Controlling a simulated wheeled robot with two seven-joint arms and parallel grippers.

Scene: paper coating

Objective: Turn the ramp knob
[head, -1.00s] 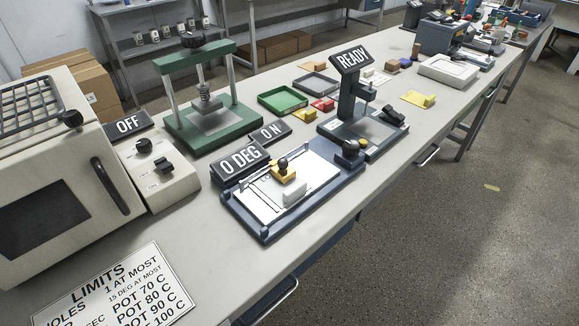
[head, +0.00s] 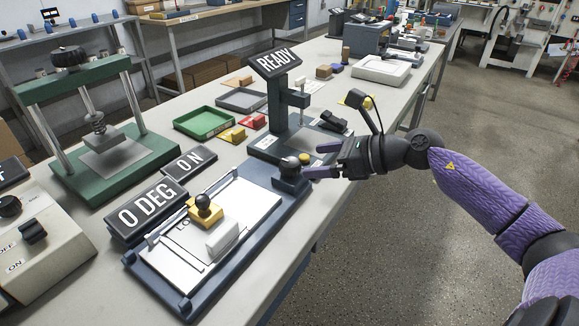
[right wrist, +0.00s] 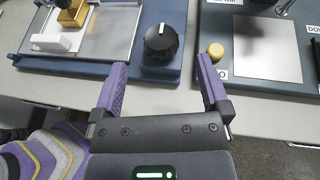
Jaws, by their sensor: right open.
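A round black knob with a white pointer mark (head: 290,167) sits on the far right corner of the blue coating bench (head: 262,262). The knob also shows in the right wrist view (right wrist: 161,42). I read no ramp label beside it. My right gripper (head: 318,160) is open and empty, just to the right of the knob in the head view. In the right wrist view its purple fingertips (right wrist: 161,66) straddle the line to the knob, which is ahead of them; I see no contact. A sign by the bench reads 0 DEG (head: 146,207). My left gripper is out of view.
The bench carries a sheet, a yellow block with a black ball (head: 204,208) and a white block (head: 222,236). Beyond the knob stands the press with the READY sign (head: 274,60). A green press (head: 120,165) and green tray (head: 203,122) are farther left.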

